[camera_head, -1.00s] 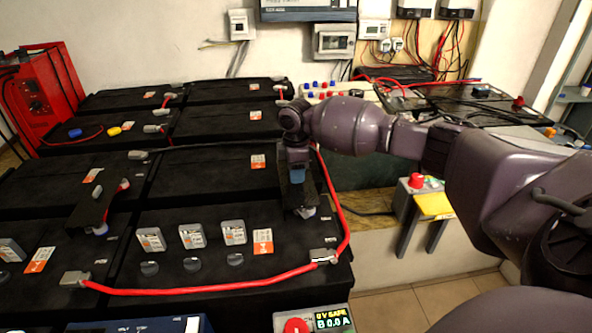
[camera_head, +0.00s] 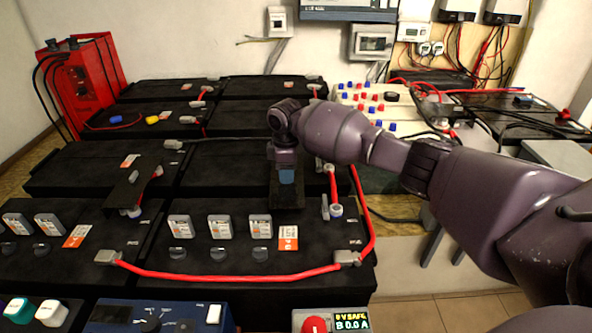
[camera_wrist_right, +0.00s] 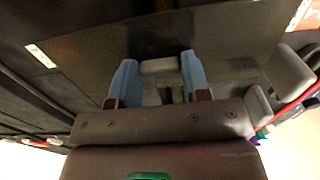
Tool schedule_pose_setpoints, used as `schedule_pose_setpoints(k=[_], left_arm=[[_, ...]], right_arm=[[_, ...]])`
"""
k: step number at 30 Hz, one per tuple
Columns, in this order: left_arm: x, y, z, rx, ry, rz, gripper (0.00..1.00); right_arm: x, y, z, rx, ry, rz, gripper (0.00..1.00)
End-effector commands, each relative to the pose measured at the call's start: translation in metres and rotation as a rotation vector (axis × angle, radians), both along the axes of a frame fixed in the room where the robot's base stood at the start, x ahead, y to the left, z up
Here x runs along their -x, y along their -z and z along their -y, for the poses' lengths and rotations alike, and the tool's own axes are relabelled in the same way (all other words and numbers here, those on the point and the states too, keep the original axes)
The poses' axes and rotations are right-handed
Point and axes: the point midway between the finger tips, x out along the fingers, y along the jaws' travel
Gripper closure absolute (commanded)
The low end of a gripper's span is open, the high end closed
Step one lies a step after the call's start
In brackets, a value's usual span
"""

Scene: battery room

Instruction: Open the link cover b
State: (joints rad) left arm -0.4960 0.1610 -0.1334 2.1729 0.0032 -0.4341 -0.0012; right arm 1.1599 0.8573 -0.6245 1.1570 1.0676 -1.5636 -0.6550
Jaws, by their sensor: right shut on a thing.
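My right gripper (camera_head: 286,172) is over the battery bank, pointing down at a black link cover (camera_head: 288,196). In the right wrist view its blue fingers (camera_wrist_right: 157,80) are on either side of a small grey tab (camera_wrist_right: 160,66), shut on it, above a dark panel. The cover lies to the left of a red link (camera_head: 333,185) and its terminal (camera_head: 336,210), which are exposed. Which letter this cover bears cannot be read. Another black cover (camera_head: 127,192) sits further left. My left gripper is not in view.
A red cable (camera_head: 230,276) runs along the front battery and up its right side. Several grey plug-like pieces (camera_head: 220,226) stand on the battery top. A panel with a red button (camera_head: 315,325) is at the front. A red charger (camera_head: 80,85) stands at the back left.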

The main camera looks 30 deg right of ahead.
Motion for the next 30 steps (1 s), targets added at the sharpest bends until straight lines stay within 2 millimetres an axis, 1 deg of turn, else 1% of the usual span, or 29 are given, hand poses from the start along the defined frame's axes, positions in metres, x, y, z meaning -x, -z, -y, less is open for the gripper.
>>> schedule_pose_setpoints(k=[6,7,11,12,20,23,26,30], left_arm=[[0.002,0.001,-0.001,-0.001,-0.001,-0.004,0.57],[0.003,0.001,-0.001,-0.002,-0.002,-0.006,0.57],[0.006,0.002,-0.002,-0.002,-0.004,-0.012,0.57],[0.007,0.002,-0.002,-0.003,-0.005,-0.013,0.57],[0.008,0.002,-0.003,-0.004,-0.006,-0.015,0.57],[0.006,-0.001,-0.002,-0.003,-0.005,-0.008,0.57],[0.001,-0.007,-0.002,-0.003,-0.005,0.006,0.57],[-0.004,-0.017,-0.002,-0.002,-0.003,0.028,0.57]], right_arm=[[0.001,0.001,0.001,0.001,0.000,-0.002,0.99],[0.001,0.001,0.001,0.001,0.000,-0.002,0.54],[0.001,0.001,0.001,0.001,0.001,-0.002,0.34],[0.001,0.000,0.001,0.001,0.001,-0.002,0.31],[0.001,0.000,0.001,0.002,0.001,-0.001,0.31],[0.000,-0.007,0.001,0.001,0.001,0.000,0.31],[0.000,-0.021,0.001,0.001,0.001,0.004,0.31],[0.000,-0.048,0.001,0.000,0.000,0.008,0.31]])
